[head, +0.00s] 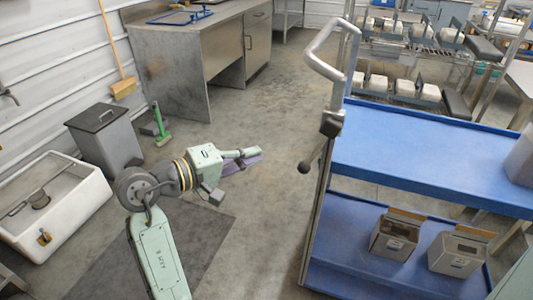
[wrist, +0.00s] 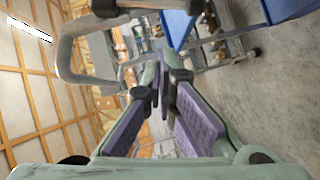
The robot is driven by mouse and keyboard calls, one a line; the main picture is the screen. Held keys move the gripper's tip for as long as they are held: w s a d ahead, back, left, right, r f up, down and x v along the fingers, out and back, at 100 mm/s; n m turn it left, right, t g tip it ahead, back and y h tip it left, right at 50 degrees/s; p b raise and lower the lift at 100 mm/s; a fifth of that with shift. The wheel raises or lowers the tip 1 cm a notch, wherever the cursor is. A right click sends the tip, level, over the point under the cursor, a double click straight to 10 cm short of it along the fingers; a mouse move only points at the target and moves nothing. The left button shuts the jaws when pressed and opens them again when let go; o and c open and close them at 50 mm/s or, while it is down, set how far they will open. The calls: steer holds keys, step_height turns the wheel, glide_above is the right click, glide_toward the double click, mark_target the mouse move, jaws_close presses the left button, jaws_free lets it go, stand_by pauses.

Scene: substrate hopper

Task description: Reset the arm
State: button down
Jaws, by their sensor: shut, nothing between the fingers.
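My gripper (head: 256,156) is at the end of my pale green arm, near the middle of the head view. It hangs in free air over the concrete floor, left of the blue cart. In the wrist view its purple-padded fingers (wrist: 163,80) come together at the tips. It is shut and holds nothing. My arm reaches up from the bottom of the head view and bends to the right at the wrist.
A blue two-shelf cart (head: 420,155) with a grey handle (head: 322,60) stands to the right. Two boxes (head: 395,237) sit on its lower shelf. A grey bin (head: 105,140), a white tub (head: 50,205) and a steel desk (head: 180,65) are at left.

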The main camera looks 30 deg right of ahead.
steer(key=shift+s+a+r, duration=0.1)
steer(key=shift+a+r, duration=0.05)
steer(key=shift+a, duration=0.45)
